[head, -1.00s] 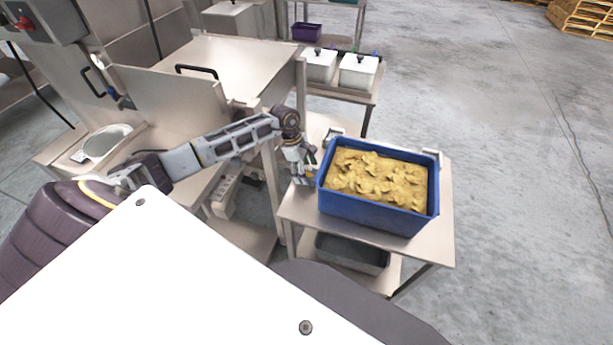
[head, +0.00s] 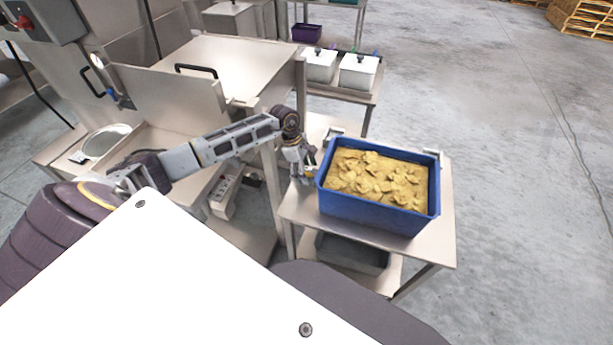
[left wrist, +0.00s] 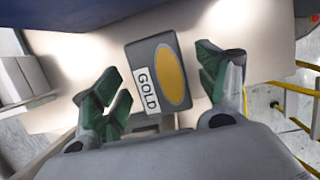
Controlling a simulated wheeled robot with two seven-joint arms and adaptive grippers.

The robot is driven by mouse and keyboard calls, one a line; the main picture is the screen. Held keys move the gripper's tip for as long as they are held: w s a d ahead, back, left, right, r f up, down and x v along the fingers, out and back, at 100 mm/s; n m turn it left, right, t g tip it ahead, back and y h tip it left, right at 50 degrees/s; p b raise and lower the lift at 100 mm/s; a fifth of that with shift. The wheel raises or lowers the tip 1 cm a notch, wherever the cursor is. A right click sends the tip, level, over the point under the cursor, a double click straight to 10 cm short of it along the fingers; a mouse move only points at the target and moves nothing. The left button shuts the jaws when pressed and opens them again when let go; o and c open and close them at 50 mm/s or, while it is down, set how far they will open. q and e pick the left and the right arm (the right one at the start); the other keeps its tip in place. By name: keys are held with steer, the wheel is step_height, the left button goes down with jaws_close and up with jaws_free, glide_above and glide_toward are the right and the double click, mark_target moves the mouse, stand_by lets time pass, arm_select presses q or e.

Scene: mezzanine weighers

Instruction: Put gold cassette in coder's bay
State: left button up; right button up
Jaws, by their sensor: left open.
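The gold cassette (left wrist: 157,75) is a dark grey block with a yellow oval and a white GOLD label. In the left wrist view it lies on a pale surface between the green-padded fingers of my left gripper (left wrist: 158,82). The gripper is open, with a visible gap on each side of the cassette. In the head view my left gripper (head: 303,172) points down over the steel table, just left of the blue tub; I cannot make out the cassette there. My right gripper is not in view. I cannot identify the coder's bay in these frames.
The blue tub (head: 372,213) of yellowish crumbly food stands close to the right of my left gripper on the steel table (head: 445,220). A steel machine frame (head: 273,190) rises to its left. White lidded bins (head: 357,72) stand behind. The floor at right is clear.

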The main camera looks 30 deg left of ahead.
mark_target(306, 171)
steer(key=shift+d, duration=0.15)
arm_select(q)
steer(key=c, duration=1.2)
steer(key=shift+c, duration=0.2)
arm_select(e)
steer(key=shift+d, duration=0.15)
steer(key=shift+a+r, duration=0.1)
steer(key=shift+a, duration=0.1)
arm_select(q)
steer(key=shift+r, duration=0.15)
steer(key=shift+r+p, duration=0.2)
steer(key=shift+p, duration=0.35)
step_height(306, 171, up, 18)
steer(key=b, duration=0.2)
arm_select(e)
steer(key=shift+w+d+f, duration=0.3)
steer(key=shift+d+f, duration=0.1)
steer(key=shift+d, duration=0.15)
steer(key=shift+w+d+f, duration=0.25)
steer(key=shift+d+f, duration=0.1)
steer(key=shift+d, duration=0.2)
